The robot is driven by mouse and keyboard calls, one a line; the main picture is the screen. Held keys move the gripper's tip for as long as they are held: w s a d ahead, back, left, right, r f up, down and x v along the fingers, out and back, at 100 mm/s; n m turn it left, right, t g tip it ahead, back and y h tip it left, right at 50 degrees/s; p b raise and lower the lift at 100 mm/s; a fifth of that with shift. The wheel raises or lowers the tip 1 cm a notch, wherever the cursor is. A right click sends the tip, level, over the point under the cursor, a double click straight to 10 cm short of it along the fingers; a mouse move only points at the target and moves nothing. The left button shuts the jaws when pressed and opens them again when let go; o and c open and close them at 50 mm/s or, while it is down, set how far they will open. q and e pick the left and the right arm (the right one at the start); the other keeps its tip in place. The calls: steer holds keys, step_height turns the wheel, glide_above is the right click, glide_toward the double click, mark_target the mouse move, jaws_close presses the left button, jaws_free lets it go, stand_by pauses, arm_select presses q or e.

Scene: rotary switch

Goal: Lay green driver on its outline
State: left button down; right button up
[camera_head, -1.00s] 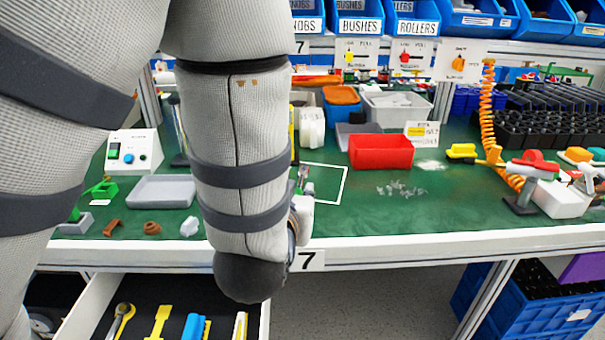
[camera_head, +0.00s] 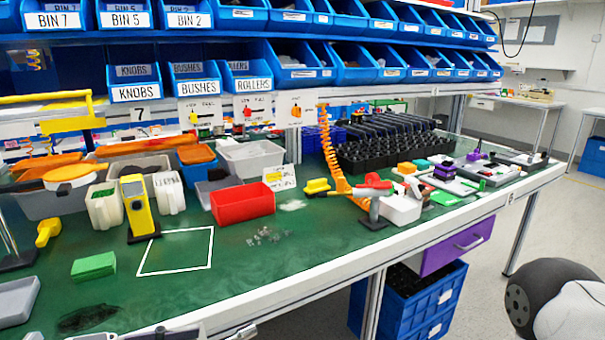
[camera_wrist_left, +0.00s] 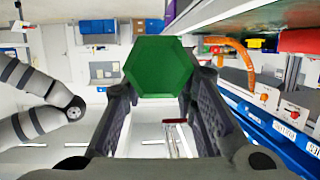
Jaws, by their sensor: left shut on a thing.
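In the left wrist view my left gripper (camera_wrist_left: 160,90) is shut on a green thing with a flat hexagonal end (camera_wrist_left: 158,66), which I take to be the green driver. Its end faces the camera and the rest of it is hidden. In the head view neither the driver nor my left gripper's fingers can be made out. A white rectangular outline (camera_head: 175,271) lies empty on the green bench top, left of the middle. My right gripper is in neither view.
A yellow handheld device (camera_head: 138,205) stands at the outline's back left corner. A red bin (camera_head: 243,205) is behind it to the right. A green block (camera_head: 93,266) lies to its left. Small clear bits (camera_head: 264,236) lie to the right.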

arm_select(q)
steer(key=shift+s, duration=0.2)
steer(key=w+a+r+n+t+y, duration=0.1)
steer(key=w+r+n+t+y, duration=0.4)
steer(key=w+n+y, duration=0.45)
steer(key=s+a+r+n+y, duration=0.1)
steer(key=a+r+n+y, duration=0.1)
steer(key=a+n+y, duration=0.3)
steer(key=shift+s+a+r+y, duration=0.15)
steer(key=shift+s+a+y, duration=0.2)
steer(key=shift+y, duration=0.7)
